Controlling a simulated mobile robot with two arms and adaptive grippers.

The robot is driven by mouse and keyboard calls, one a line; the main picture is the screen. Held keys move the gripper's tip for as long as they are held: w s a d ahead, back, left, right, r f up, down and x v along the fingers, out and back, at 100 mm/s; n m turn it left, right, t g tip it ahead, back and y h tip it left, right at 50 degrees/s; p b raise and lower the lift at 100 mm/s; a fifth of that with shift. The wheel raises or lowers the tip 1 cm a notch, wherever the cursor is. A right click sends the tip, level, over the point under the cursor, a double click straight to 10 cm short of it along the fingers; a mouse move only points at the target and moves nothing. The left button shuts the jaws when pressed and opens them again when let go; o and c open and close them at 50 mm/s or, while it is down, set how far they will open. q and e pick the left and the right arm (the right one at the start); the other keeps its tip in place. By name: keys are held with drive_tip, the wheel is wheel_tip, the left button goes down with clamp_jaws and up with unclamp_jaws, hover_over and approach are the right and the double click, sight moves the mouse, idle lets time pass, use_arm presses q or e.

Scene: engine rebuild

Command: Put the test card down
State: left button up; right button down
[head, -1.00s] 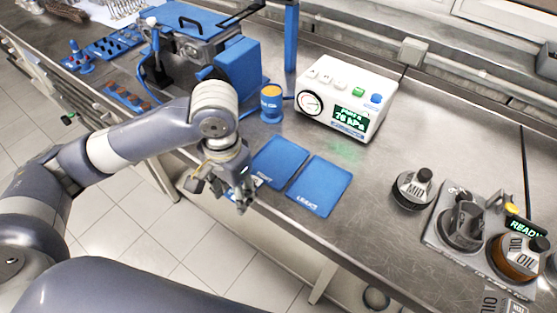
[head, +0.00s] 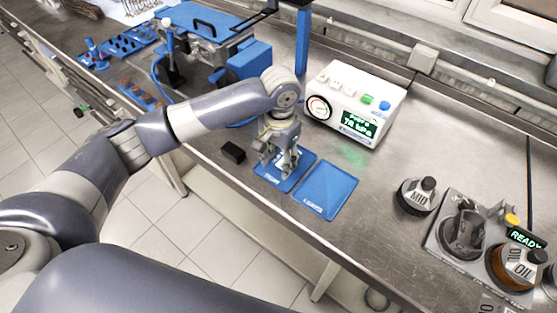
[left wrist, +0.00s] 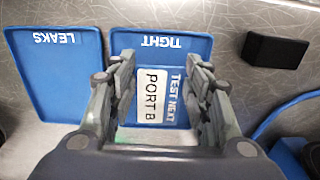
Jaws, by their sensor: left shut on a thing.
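I cannot tell whether the card touches the tray. In the head view the gripper mostly hides the card. The blue tray marked LEAKS (head: 327,190) lies empty beside it, also in the left wrist view (left wrist: 60,85). My right gripper is not in view.
A black block (head: 233,152) lies left of the TIGHT tray. A white tester with a gauge and lit screen (head: 355,105) stands behind the trays. A MID-marked container (head: 418,196) stands to the right. The bench between the LEAKS tray and that container is clear.

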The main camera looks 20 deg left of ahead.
use_arm(q)
drive_tip(key=shift+f, duration=0.7)
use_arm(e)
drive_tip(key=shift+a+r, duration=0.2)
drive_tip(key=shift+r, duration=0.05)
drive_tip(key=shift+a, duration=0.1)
use_arm(q)
drive_tip(key=shift+f, duration=0.15)
drive_tip(key=shift+f+p, duration=0.3)
drive_tip(key=shift+f, duration=0.15)
drive_tip(key=o, duration=0.6)
drive_tip(key=shift+o, duration=0.2)
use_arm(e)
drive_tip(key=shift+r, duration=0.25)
